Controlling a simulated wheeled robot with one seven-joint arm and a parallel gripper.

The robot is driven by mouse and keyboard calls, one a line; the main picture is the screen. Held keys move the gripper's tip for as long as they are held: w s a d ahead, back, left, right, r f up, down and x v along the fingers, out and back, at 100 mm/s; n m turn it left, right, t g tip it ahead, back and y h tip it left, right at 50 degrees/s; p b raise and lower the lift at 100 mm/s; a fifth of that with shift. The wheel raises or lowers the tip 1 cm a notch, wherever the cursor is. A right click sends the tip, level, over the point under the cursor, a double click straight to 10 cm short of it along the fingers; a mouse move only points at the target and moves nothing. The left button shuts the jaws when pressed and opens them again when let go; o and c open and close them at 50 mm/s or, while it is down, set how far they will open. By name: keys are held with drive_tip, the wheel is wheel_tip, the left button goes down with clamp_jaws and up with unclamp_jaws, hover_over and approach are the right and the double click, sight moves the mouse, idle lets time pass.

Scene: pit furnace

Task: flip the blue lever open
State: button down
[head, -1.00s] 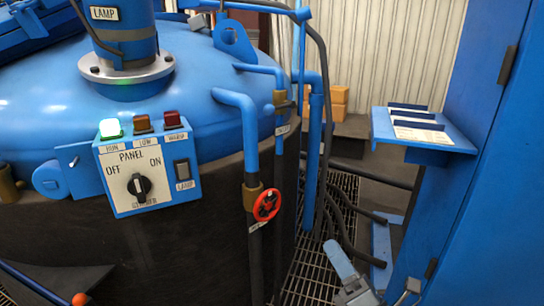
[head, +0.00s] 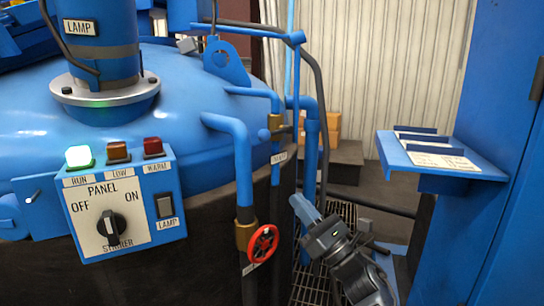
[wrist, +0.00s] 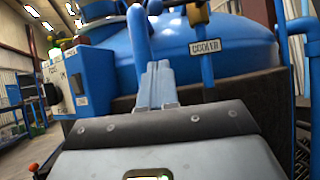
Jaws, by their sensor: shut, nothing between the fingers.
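I cannot single out the blue lever with certainty. A brass valve (head: 275,124) sits on a thin blue pipe beside the furnace, with a short handle at its right whose colour is unclear. In the wrist view a brass valve (wrist: 197,13) shows at the top, above a COOLER label (wrist: 205,46). My gripper (head: 299,202) is shut and empty, right of the pipes and lower than the brass valve. In the wrist view its pale fingers (wrist: 157,68) are together and point at the furnace and pipes, touching nothing that I can make out.
A red handwheel (head: 263,243) is on the thicker blue pipe (head: 243,170), left of my gripper. A control panel (head: 122,205) is at the left. A blue shelf (head: 440,172) with papers juts out at the right. Grating (head: 310,290) lies below.

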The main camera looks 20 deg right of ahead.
sight(276, 132)
drive_tip(key=s+r+p+x, duration=0.1)
drive_tip(key=r+p+x, duration=0.1)
drive_tip(key=x, duration=1)
drive_tip(key=shift+d+r, duration=0.2)
drive_tip(key=shift+r, duration=0.25)
